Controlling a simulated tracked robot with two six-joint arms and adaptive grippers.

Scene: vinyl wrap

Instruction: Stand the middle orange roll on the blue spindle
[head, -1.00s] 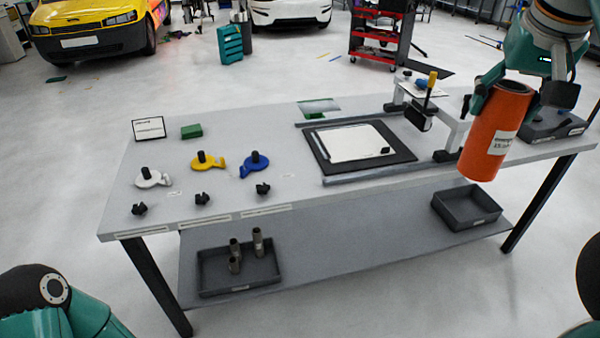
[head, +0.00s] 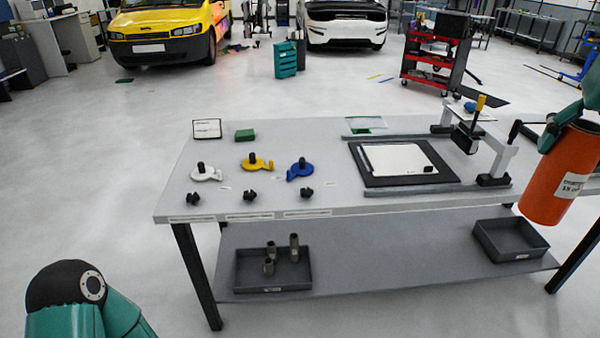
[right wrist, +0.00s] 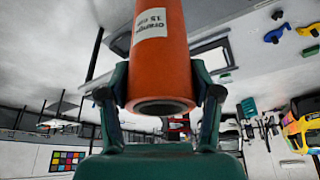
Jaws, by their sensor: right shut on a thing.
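The orange roll (head: 558,182), a thick tube with a white label, is at the right edge of the head view, held slightly tilted in the air. In the right wrist view the roll (right wrist: 160,70) has a label reading "orange 15 cm". My right gripper (head: 572,112) is shut on the roll near its upper end; the fingers clasp both sides. The blue spindle (head: 301,168), a blue base with a black post, stands on the table to the left, well apart from the roll, and its post is bare. My left gripper is out of view; only arm parts show.
White (head: 206,172) and yellow (head: 257,162) spindles stand left of the blue one. Several small black knobs line the front edge. A black mat (head: 376,181) and a clamp frame (head: 496,160) occupy the table's right. A shelf tray (head: 240,280) holds grey tubes.

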